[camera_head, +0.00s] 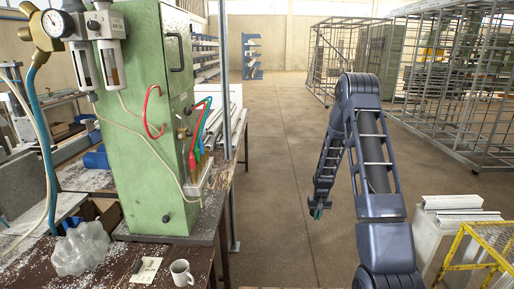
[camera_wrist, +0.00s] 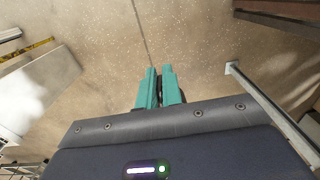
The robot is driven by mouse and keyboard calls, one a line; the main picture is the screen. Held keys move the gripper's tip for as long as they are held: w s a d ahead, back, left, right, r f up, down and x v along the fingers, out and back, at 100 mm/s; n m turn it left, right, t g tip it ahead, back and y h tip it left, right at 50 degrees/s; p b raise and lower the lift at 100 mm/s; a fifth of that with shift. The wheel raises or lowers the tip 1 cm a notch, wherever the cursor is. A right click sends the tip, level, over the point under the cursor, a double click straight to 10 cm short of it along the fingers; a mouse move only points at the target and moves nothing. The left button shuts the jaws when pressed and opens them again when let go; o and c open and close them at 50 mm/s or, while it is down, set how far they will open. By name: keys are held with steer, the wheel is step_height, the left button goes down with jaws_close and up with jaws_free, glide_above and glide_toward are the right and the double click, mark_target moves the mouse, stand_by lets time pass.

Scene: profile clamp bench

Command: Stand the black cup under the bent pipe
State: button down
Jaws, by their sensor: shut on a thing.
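My gripper (camera_head: 317,213) hangs over the open floor, right of the bench and clear of it. In the wrist view its teal fingers (camera_wrist: 159,88) are close together, shut on a narrow dark thing (camera_wrist: 159,90). Little of this thing shows, so I cannot tell whether it is the black cup. No black cup shows plainly elsewhere. A bent red pipe (camera_head: 148,113) curves out from the green cabinet's front. More bent red and teal lines (camera_head: 196,125) are at its right side. I cannot tell which is the bent pipe meant.
A white mug (camera_head: 181,272) stands on the brown bench (camera_head: 200,256) by a clear plastic bag (camera_head: 80,249) and a small card (camera_head: 146,270). The green cabinet (camera_head: 150,180) rises behind them. A yellow frame (camera_head: 470,250) is at lower right. The middle floor is clear.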

steer(key=shift+d, duration=0.2)
steer(key=s+a+r+n, duration=0.3)
steer(key=s+a+r, duration=0.2)
steer(key=a, duration=0.6)
steer(key=s+a+r+n, duration=0.2)
steer(key=s+a+r, duration=0.3)
steer(key=a, duration=0.7)
steer(key=s+a+r+n, duration=0.35)
steer(key=s+a, duration=0.25)
steer(key=a, duration=0.5)
steer(key=s+a+r+n, duration=0.2)
steer(key=s+a+r, duration=0.3)
steer(key=s, duration=0.7)
steer(key=s+a+r+n, duration=0.1)
steer(key=s+a+r, duration=0.45)
steer(key=s, duration=0.65)
steer(key=s+a+r+n, duration=0.2)
steer(key=s+a+r, duration=0.3)
steer(key=s, duration=0.7)
steer(key=f, duration=1.8)
steer(key=shift+s+d+f, duration=0.1)
steer(key=shift+s+d, duration=0.05)
steer(key=shift+d, duration=0.15)
steer(key=shift+f, duration=0.1)
